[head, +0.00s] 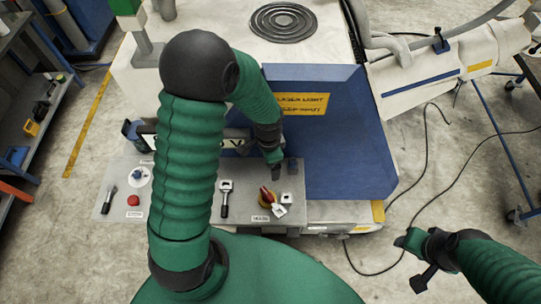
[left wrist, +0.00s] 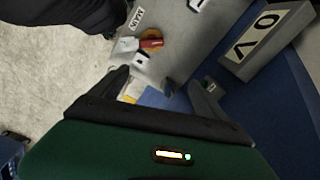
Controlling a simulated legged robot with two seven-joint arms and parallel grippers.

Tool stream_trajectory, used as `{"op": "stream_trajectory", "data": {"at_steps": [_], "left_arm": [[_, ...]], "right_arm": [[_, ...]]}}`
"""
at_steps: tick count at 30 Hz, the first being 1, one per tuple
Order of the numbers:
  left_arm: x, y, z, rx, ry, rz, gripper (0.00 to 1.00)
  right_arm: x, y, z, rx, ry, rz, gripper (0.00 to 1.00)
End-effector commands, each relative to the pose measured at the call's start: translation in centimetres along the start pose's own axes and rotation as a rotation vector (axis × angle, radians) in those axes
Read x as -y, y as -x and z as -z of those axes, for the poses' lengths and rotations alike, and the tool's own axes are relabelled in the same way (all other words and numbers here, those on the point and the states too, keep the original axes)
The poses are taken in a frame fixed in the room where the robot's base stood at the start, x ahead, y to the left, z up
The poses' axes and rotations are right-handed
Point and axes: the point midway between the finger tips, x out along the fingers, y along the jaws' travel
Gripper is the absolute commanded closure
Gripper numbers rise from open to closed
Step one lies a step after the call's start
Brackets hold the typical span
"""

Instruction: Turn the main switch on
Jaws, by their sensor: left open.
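The main switch (head: 266,195) has a red handle on a yellow round base, on the grey control panel (head: 240,176). Its label shows below it, and white pieces sit against its lower right side. In the left wrist view the red handle (left wrist: 151,43) shows beyond the fingers, beside the MAIN label (left wrist: 136,17). My left gripper (head: 276,172) is just above the switch in the head view, open and empty, apart from the handle. My right gripper (head: 412,262) is at the lower right, away from the panel; its jaw opening is unclear.
A blue panel with a yellow laser light sign (head: 302,104) stands behind and right of the switch. Other controls include a black-handled switch (head: 225,200) and a red button (head: 133,200). Cables (head: 425,150) lie on the floor at right. My left arm hides part of the panel.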

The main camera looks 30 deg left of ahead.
Motion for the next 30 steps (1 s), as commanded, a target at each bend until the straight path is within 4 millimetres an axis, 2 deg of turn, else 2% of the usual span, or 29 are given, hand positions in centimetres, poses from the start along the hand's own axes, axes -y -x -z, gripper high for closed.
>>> {"op": "stream_trajectory", "data": {"at_steps": [5, 12, 18, 23, 30], "left_arm": [[0.1, 2.6, 0.1, -0.004, 0.002, 0.006, 0.15], [0.0, 9.6, 0.4, -0.005, 0.0, 0.01, 0.15], [-0.1, 14.5, 0.5, -0.002, 0.0, 0.006, 0.15], [-0.1, 16.3, 0.5, 0.002, -0.001, 0.002, 0.15], [-0.1, 16.6, 0.5, 0.003, -0.001, 0.001, 0.15]], "right_arm": [[0.0, -0.9, -0.2, 0.0, 0.0, 0.0, 0.53], [0.0, -2.6, -0.6, 0.0, 0.0, 0.0, 0.53], [0.0, -3.5, -0.8, 0.0, 0.0, 0.0, 0.53], [0.0, -3.8, -0.9, 0.0, 0.0, 0.0, 0.53], [0.0, -3.7, -0.9, 0.0, 0.0, 0.0, 0.53]]}}
